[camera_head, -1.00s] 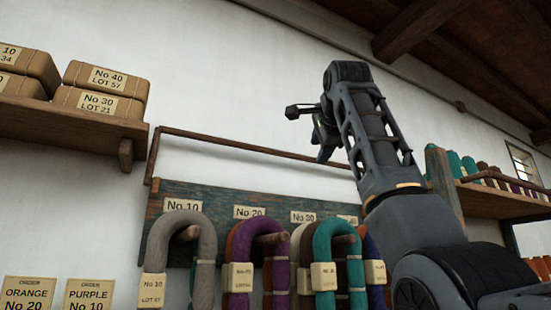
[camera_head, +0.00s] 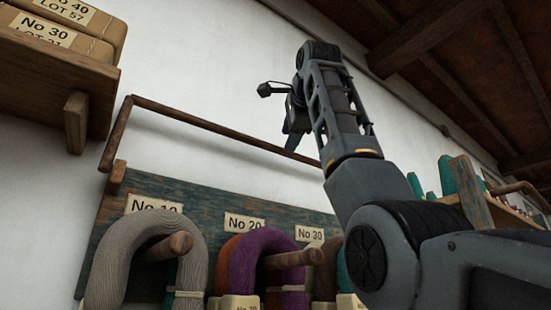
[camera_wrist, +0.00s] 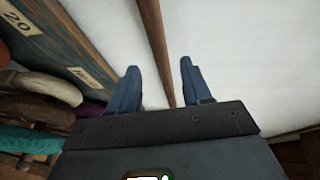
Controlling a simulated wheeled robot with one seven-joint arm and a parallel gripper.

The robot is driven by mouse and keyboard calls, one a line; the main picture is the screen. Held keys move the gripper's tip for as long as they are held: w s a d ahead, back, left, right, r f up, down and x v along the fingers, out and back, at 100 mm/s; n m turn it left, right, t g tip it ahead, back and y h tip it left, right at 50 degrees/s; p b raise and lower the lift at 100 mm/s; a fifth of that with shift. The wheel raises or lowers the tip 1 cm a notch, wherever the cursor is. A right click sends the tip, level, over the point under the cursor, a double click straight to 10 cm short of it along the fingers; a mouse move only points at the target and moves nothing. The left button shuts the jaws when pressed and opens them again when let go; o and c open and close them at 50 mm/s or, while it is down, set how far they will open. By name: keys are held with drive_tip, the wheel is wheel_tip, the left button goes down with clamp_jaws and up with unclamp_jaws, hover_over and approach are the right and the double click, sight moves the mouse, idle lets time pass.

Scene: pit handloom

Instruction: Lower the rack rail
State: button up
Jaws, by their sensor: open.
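The rack rail (camera_head: 215,128) is a thin brown bar raised above the teal peg board (camera_head: 190,192). Its left end bends down to a pivot at the board's upper left corner. My gripper (camera_head: 291,142) is at the rail's right part, near the wall, with my arm hiding the rail's right end. In the wrist view the rail (camera_wrist: 156,45) runs between the two open fingers of my gripper (camera_wrist: 160,80). It appears nearer the right finger, and I cannot tell whether either finger touches it.
Yarn hanks, grey (camera_head: 125,262) and purple (camera_head: 250,262), hang on pegs below the rail. A wooden shelf (camera_head: 45,75) with wrapped packets stands at upper left. Another shelf (camera_head: 470,195) with cones is at right. White wall is clear above the rail.

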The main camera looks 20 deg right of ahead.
sight(284, 153)
drive_tip(key=w+p, duration=0.1)
drive_tip(key=w, duration=0.1)
drive_tip(key=w+p, duration=0.1)
drive_tip(key=w, duration=0.1)
drive_tip(key=w+f+p, duration=0.1)
drive_tip(key=w, duration=0.2)
drive_tip(key=shift+w+d, duration=0.1)
drive_tip(key=shift+d, duration=0.25)
drive_tip(key=shift+c, duration=0.2)
clamp_jaws()
drive_tip(key=shift+f, duration=0.1)
